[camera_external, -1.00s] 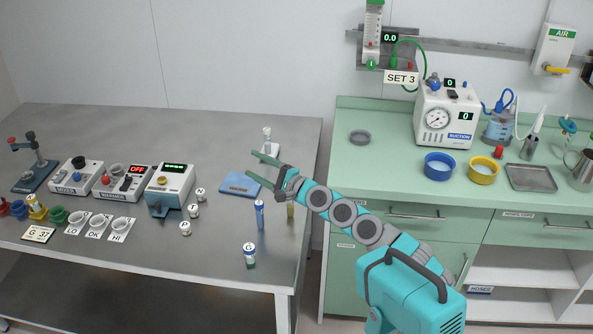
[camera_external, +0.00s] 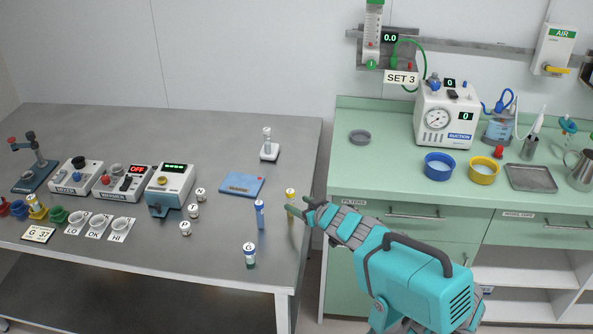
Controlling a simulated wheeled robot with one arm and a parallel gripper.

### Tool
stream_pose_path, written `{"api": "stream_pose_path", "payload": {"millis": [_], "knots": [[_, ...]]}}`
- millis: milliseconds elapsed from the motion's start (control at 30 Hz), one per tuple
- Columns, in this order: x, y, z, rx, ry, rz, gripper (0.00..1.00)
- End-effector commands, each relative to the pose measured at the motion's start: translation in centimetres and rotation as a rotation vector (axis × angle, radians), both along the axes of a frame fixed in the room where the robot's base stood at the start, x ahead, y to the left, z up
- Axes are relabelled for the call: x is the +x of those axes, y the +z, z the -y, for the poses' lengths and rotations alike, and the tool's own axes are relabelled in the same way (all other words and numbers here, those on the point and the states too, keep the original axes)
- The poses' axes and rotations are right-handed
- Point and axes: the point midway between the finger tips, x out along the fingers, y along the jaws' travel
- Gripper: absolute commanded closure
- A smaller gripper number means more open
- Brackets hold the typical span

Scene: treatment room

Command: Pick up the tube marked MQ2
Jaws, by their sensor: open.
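Two slim upright tubes stand near the right end of the grey table: a blue one (camera_external: 260,216) and a yellow-capped one (camera_external: 290,195). Any MQ2 marking is too small to read on either. My gripper (camera_external: 297,207) is open, low at the table's right edge, with its fingers pointing left. It is at the yellow-capped tube and overlaps its lower part in the picture. I cannot tell whether the tube is between the fingers or behind them.
A short blue-and-white container (camera_external: 249,254) stands near the front edge. Several small white vials, including one (camera_external: 193,211), are further left. The green counter (camera_external: 400,180) is to the right.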

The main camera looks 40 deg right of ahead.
Motion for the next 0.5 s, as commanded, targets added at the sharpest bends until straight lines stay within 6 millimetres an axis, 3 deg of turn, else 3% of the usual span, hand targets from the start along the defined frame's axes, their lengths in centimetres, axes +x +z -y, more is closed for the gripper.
{"api": "stream_pose_path", "payload": {"millis": [367,500], "knots": [[2.8,-1.5,-0.1,0.004,-0.001,0.000,0.35],[4.2,-2.9,-0.4,0.001,-0.003,-0.006,0.35]]}}
